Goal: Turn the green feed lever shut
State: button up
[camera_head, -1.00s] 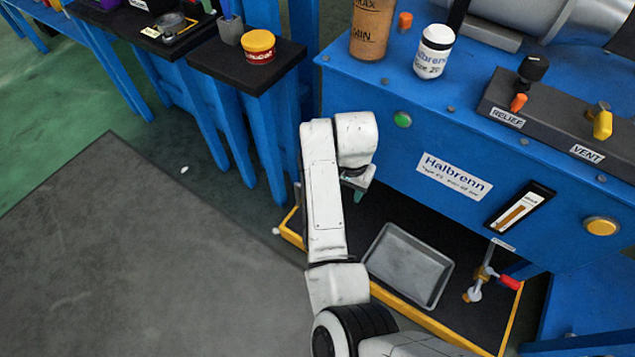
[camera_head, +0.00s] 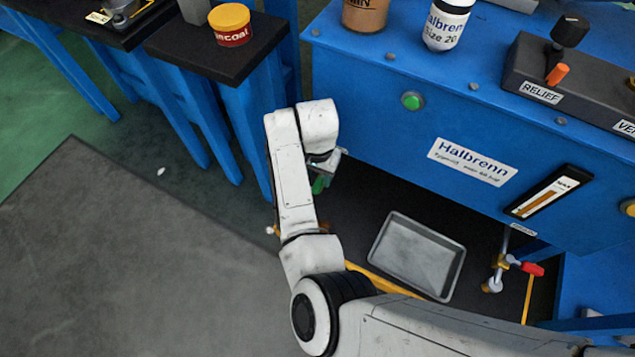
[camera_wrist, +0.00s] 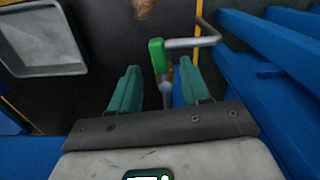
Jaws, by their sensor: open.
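The green feed lever (camera_wrist: 157,55) shows in the wrist view as a bright green handle. It is near the upper middle, beside a grey pipe that bends off to the right. My gripper (camera_wrist: 158,68) is open, with one teal finger on each side of the lever's line. The handle lies at about the fingertips, between them in the picture; I cannot tell whether either finger touches it. In the head view my gripper (camera_head: 322,172) hangs low at the left end of the blue machine. My wrist hides most of the lever there.
A grey tray (camera_head: 417,255) lies on the dark floor pan under the blue machine (camera_head: 400,140). A red-handled valve (camera_head: 530,268) stands right of it. Blue table legs (camera_head: 225,130) stand close left of my gripper. The grey floor mat (camera_head: 120,260) is clear.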

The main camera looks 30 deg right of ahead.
aim_at(320, 181)
jog(key=shift+f+b, duration=0.6)
jog(key=shift+f, duration=1)
grip_shut()
